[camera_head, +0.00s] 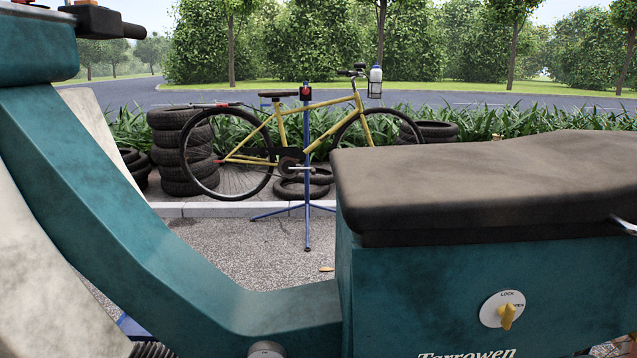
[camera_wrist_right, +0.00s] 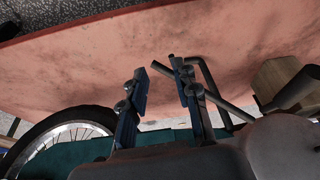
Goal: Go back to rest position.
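My right gripper (camera_wrist_right: 160,72) shows in the right wrist view. Its two blue-padded fingers are apart with a gap between them, and I see nothing clamped there. A dark thin rod (camera_wrist_right: 232,108) crosses by the right finger; whether it touches the finger I cannot tell. A large worn pinkish-red surface (camera_wrist_right: 110,50) lies beyond the fingertips. My left gripper is in neither view, and I cannot make out my right one in the head view.
A teal scooter body (camera_head: 130,220) with a dark seat (camera_head: 480,185) and a yellow lock knob (camera_head: 507,315) fills the head view's foreground. Behind stand a yellow bicycle (camera_head: 350,98) and stacked tyres (camera_head: 180,150). A spoked wheel (camera_wrist_right: 60,140) is close by the right wrist.

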